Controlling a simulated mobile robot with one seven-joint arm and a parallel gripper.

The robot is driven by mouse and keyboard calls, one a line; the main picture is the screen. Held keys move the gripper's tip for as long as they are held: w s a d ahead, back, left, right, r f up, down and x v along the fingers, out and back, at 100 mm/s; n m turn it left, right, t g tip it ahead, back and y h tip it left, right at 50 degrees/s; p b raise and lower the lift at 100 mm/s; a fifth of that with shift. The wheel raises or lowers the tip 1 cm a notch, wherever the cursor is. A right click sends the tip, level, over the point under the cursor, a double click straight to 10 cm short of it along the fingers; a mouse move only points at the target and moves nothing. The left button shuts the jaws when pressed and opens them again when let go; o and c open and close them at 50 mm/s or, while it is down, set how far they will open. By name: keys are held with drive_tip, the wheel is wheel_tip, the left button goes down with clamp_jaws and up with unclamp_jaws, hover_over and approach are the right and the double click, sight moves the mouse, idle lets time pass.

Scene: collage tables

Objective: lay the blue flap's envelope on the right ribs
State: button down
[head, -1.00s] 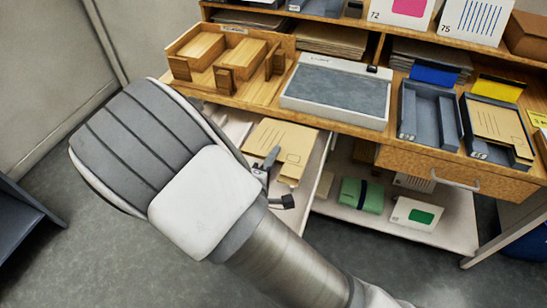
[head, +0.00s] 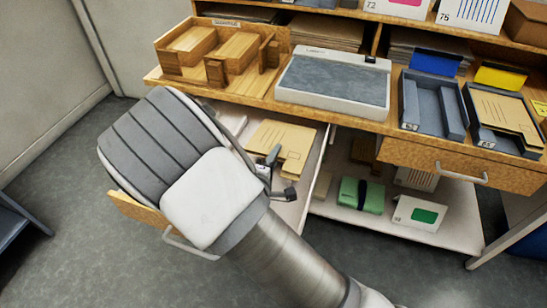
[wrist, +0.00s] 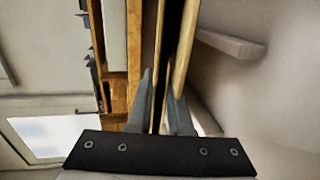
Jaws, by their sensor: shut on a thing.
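A tan envelope (head: 276,138) with printed lines and a stepped lower corner lies nearly flat over the open drawer (head: 317,180). The blue flap (head: 435,62) stands behind a grey tray (head: 409,105), which is empty. I cannot clearly make out the ribs; my arm hides part of the drawer.
A wooden rack (head: 162,58) and a light box (head: 290,93) stand on the table. The yellow flap (head: 500,77) stands behind a tray with another tan envelope (head: 505,110). A green packet (head: 361,195) and a white card (head: 419,214) lie on the lower shelf.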

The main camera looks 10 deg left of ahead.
drive_tip(key=shift+w, duration=0.1)
drive_tip(key=c, duration=0.8)
unclamp_jaws()
drive_tip(key=shift+o, duration=0.2)
drive_tip(key=p+v, duration=0.4)
drive_tip(key=v, duration=1.3)
drive_tip(key=shift+r+p, duration=0.1)
drive_tip(key=shift+p, duration=0.2)
